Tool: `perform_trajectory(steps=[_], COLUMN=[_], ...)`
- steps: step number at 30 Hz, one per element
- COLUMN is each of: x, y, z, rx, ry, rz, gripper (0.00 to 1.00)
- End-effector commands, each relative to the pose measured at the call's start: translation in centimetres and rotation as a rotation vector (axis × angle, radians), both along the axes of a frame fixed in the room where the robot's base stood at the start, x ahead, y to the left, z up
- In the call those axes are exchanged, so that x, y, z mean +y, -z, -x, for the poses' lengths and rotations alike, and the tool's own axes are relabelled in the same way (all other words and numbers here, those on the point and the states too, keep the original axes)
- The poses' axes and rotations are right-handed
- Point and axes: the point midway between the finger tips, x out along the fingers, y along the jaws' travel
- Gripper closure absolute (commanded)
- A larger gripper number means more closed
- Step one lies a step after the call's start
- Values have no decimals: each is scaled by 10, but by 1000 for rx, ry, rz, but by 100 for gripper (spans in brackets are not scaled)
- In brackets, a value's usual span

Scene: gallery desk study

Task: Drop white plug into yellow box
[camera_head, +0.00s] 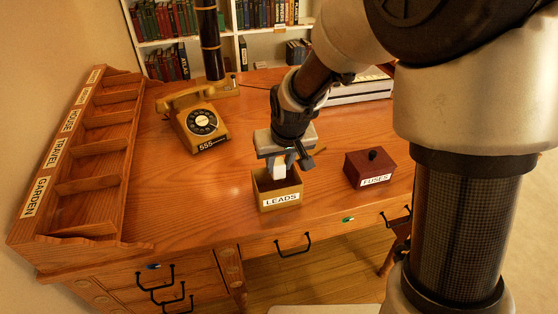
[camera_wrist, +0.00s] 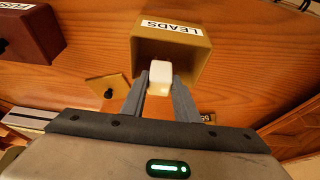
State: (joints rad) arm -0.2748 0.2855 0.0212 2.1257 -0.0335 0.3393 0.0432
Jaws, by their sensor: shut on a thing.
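My gripper (camera_wrist: 158,92) is shut on the white plug (camera_wrist: 160,75), a small block with rounded edges held between the two grey fingers in the wrist view. The yellow box (camera_head: 281,197) is open-topped, labelled LEADS, and stands near the desk's front edge. In the head view my gripper (camera_head: 279,166) points down over the box opening, with the white plug (camera_head: 279,171) at its tip. In the wrist view the box (camera_wrist: 146,51) lies just beyond the plug, its dark inside facing me. I cannot tell how far the plug is from the rim.
A dark red box labelled FUSES (camera_head: 369,168) stands right of the yellow box. A yellow square lid with a black knob (camera_wrist: 108,90) lies on the desk. A rotary telephone (camera_head: 198,120) is behind left, and a wooden sorter (camera_head: 90,150) lines the left side.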

Motion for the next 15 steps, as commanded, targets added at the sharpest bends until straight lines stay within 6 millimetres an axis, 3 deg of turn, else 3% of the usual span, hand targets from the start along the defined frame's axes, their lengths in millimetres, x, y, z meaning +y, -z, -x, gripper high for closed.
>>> perform_trajectory(steps=[6,7,9,10,15], x=[0,0,0,0,0], y=[0,0,-1,0,0], z=[0,0,0,0,0], rx=[-1,-1,-1,-1,0], ry=[0,0,0,0,0], rz=[0,0,0,0,0], gripper=[96,67,56,51,51])
